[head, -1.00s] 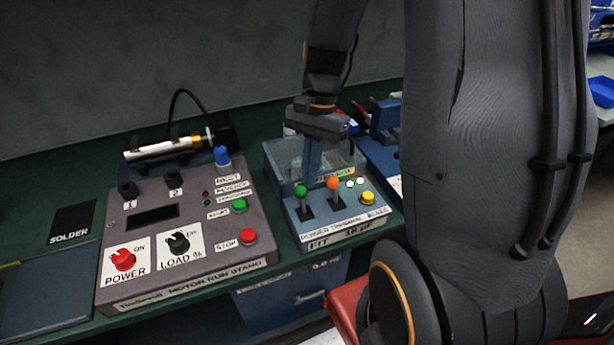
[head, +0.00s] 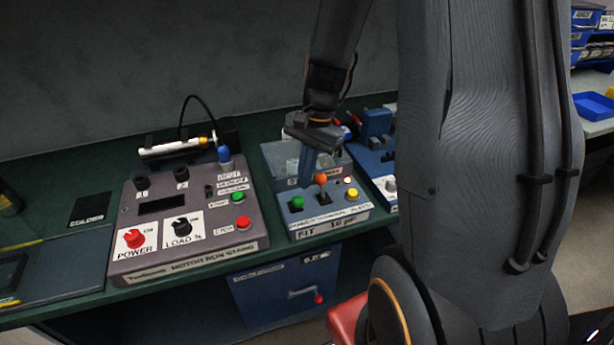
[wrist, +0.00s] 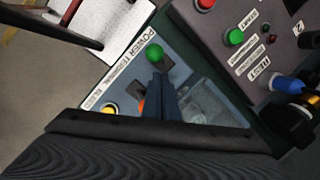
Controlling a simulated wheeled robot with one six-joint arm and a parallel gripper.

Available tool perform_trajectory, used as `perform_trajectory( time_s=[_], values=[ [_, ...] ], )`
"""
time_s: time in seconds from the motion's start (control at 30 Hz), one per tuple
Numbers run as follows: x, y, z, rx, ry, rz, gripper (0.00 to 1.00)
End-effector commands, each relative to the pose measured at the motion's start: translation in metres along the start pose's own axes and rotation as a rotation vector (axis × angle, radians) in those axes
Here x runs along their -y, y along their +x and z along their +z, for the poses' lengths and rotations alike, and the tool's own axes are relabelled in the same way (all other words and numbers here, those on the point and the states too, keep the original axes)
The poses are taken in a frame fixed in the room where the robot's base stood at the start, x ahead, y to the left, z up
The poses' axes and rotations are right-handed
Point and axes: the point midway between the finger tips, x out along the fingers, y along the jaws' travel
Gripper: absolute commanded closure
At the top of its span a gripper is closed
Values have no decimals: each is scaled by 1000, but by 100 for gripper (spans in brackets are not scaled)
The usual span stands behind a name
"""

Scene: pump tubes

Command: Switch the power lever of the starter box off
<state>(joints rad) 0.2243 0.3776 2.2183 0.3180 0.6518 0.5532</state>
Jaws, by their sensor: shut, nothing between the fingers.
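The starter box (head: 335,215) is a blue-grey console with a front label strip whose left part reads POWER in the wrist view. Its green-knobbed lever (head: 297,203), above the POWER label, leans low toward the front edge; the knob also shows in the wrist view (wrist: 155,52). The orange-knobbed lever (head: 321,178) beside it stands upright, and is mostly hidden behind my fingers in the wrist view. My gripper (head: 305,182) is shut and empty, pointing down just behind the green knob. Whether the fingertips touch the lever is unclear.
The motor run stand (head: 190,248) with red and black knobs is close on the left. Blue equipment (head: 377,122) is at the back right.

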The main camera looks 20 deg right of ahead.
Motion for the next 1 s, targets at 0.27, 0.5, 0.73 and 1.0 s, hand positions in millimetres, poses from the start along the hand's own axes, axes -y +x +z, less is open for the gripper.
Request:
perform_trajectory(
  time_s=[0.27, 0.5, 0.73, 1.0],
  values=[
    [0, -12, 1, -1, 2, -1, 100],
    [0, -15, 1, -1, 4, -1, 100],
    [0, -15, 1, -1, 4, -1, 100],
    [-5, -26, 5, -1, 5, -1, 100]
  ],
)
